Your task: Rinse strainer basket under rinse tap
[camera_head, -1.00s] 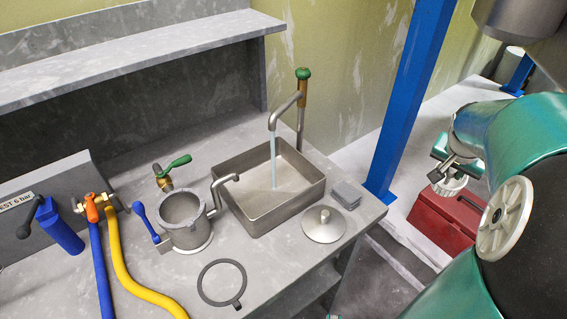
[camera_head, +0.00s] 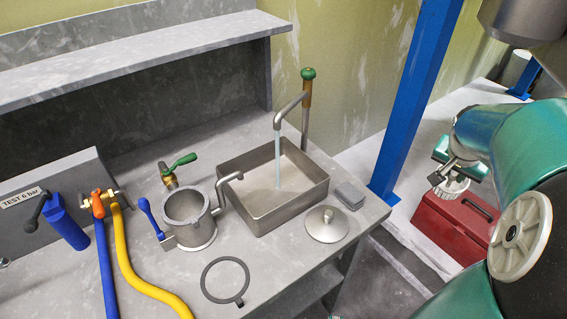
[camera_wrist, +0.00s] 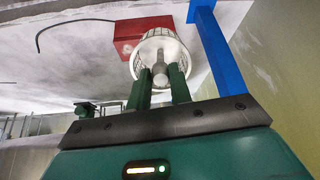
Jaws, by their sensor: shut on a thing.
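The strainer basket (camera_wrist: 158,45) is white and ribbed. In the wrist view it sits at the tips of my gripper (camera_wrist: 160,80), whose two green fingers are shut on a grey knob at its middle. In the head view the basket (camera_head: 453,190) and my gripper (camera_head: 447,172) are at the right, off the bench and in front of the red box. The rinse tap (camera_head: 291,110) has a green knob on top, and a stream of water falls from its spout into the steel sink (camera_head: 262,218). The basket is well to the right of the stream.
A blue post (camera_head: 415,100) stands between the sink and my arm. On the bench are a metal pot (camera_head: 188,222), a round lid (camera_head: 326,224), a grey block (camera_head: 349,196) and a black ring (camera_head: 226,280). A red box (camera_head: 455,228) is at the right.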

